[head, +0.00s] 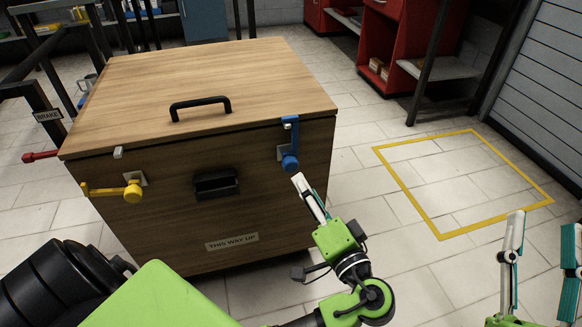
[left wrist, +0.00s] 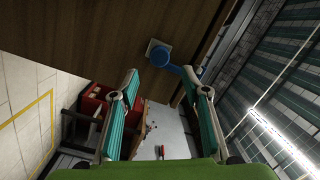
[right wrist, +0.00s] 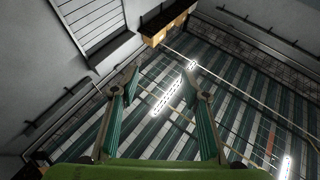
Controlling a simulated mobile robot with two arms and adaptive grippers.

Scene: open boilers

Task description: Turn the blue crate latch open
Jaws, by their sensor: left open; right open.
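The wooden crate (head: 150,215) stands in front of me with a closed lid. Its blue latch (head: 290,143) is upright at the right of the front face, its upper end at the lid edge and its round knob below. The latch also shows in the left wrist view (left wrist: 172,62). My left gripper (head: 300,181) is open and empty, with its tips just below and right of the knob, seemingly apart from it. The left wrist view shows its two fingers (left wrist: 166,84) spread. My right gripper (head: 541,220) is open and empty at the lower right, away from the crate.
A yellow latch (head: 115,190) lies sideways at the crate's front left. A black handle (head: 200,106) is on the lid and another grip (head: 216,184) on the front. A yellow floor outline (head: 440,238) marks clear floor at right. Red shelving (head: 385,50) stands behind.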

